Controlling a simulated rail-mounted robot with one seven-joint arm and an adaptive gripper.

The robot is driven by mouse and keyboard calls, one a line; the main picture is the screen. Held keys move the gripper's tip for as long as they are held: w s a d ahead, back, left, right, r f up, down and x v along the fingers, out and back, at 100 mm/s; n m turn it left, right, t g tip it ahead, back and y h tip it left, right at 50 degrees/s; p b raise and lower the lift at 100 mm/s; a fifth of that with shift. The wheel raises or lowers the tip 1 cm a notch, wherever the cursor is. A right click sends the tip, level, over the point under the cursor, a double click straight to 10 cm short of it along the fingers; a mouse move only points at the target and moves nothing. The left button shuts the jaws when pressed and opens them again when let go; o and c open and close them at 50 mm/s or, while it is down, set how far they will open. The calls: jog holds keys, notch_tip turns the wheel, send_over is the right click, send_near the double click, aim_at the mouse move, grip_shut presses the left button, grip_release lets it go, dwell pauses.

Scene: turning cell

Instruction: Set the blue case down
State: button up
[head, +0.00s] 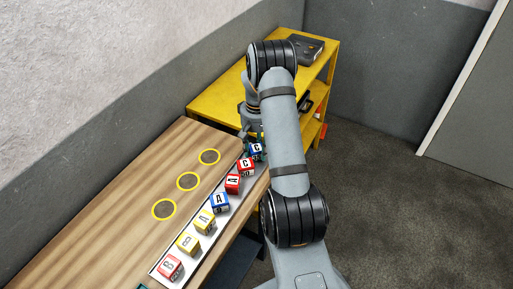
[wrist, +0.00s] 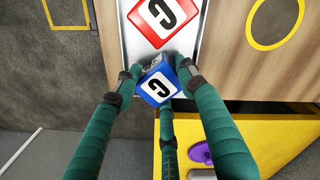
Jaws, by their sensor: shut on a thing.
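A blue case (wrist: 158,88) with a C- or G-like letter on a white face is between the green fingers of my gripper (wrist: 157,80) in the wrist view. It sits turned at an angle at the end of the white tray. The head view also shows this case (head: 255,150) at the tray's far end, partly hidden by my gripper (head: 252,138). I cannot tell whether it touches the tray or is just above it. A second blue case (head: 220,203), lettered A, stands in the middle of the tray row.
A red case (wrist: 160,18) is right beside the held one. More red and yellow cases (head: 189,243) stand along the white tray (head: 213,236). Three yellow rings (head: 188,181) on the wooden table are empty. A yellow shelf (head: 222,99) stands behind.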

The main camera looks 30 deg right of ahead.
aim_at(257, 147)
jog(key=shift+f, duration=0.2)
jog(key=o, duration=1.3)
jog(key=shift+c, duration=0.2)
notch_tip(257, 147, up, 12)
jog(key=b, duration=0.1)
jog(key=shift+r, duration=0.25)
